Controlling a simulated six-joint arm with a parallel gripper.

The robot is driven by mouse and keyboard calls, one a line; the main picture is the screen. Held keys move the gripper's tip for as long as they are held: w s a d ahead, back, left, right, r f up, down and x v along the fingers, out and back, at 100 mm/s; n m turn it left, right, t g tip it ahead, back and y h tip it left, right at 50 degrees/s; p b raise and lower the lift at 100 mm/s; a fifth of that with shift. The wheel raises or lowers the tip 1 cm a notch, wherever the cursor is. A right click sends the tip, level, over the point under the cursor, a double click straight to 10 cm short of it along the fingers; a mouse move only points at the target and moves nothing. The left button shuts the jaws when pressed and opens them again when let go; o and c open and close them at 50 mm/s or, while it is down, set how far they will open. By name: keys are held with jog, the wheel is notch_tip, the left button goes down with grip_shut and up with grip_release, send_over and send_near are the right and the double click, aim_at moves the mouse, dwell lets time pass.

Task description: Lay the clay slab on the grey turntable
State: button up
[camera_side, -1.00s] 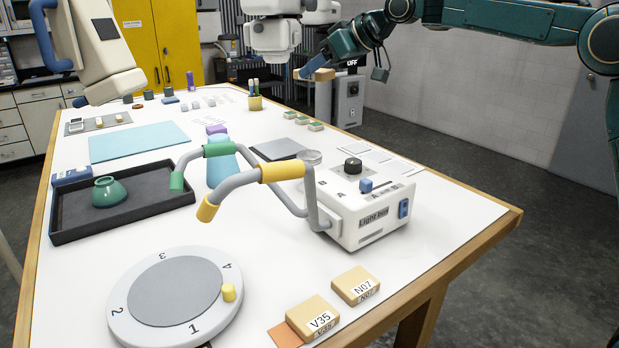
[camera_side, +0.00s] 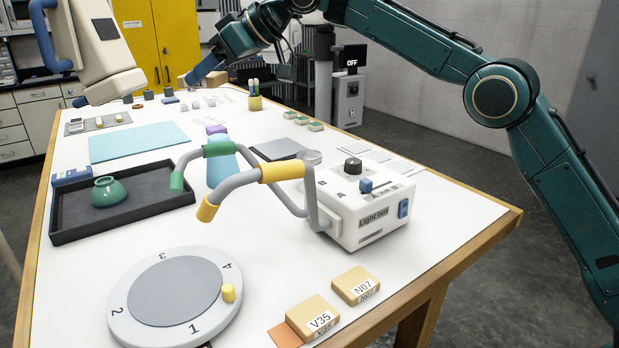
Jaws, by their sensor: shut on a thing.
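My gripper (camera_side: 191,80) is at the far end of the table, near the yellow cabinet. It is shut on a small tan piece, which I take for the clay slab (camera_side: 182,82). The blue fingers hide part of it, and it appears held above the table. The likely grey turntable (camera_side: 175,290) is at the near left: a grey round top in a white ring marked with numbers, with a yellow knob at its right. Its top is bare. My gripper is far from it.
A bent grey handle (camera_side: 245,187) with coloured grips rises from the white light box (camera_side: 360,213) mid-table. Tan blocks V35 (camera_side: 313,317) and N07 (camera_side: 356,285) sit at the near edge. A white machine (camera_side: 100,50) hangs at upper left.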

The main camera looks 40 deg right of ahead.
jog(key=s+a+f+n+g+y, duration=0.1)
jog(key=s+a+f, duration=0.1)
jog(key=s+a, duration=0.45)
jog(key=s+a+f+n+g, duration=0.1)
jog(key=s+a+f+n, duration=0.15)
jog(key=a, duration=0.65)
jog(key=s+a+f+n+g+y, duration=0.1)
jog(key=s+a+f, duration=0.1)
jog(key=s+a, duration=0.4)
jog(key=s+d+f+m+t, duration=0.1)
jog(key=s+d+f, duration=0.1)
jog(key=s+f, duration=0.2)
jog(key=s+d+f+m+t+h, duration=0.1)
jog(key=s+d+f, duration=0.1)
jog(key=s+f, duration=0.3)
jog(key=s+d+f+m, duration=0.2)
jog(key=s+f, duration=0.3)
jog(key=f, duration=0.6)
jog(key=shift+s+d+f+t+h, duration=0.15)
jog(key=shift+d+f+t+h, duration=0.1)
jog(key=shift+f+t+h, duration=0.15)
jog(key=shift+s+d+f, duration=0.3)
jog(key=shift+s+d, duration=0.05)
jog(key=shift+d, duration=0.2)
send_near(189, 303)
jog(key=w+a, duration=0.3)
jog(key=a, duration=0.1)
jog(key=w+a+f, duration=0.1)
jog(key=w+a, duration=0.1)
jog(key=shift+w, duration=0.3)
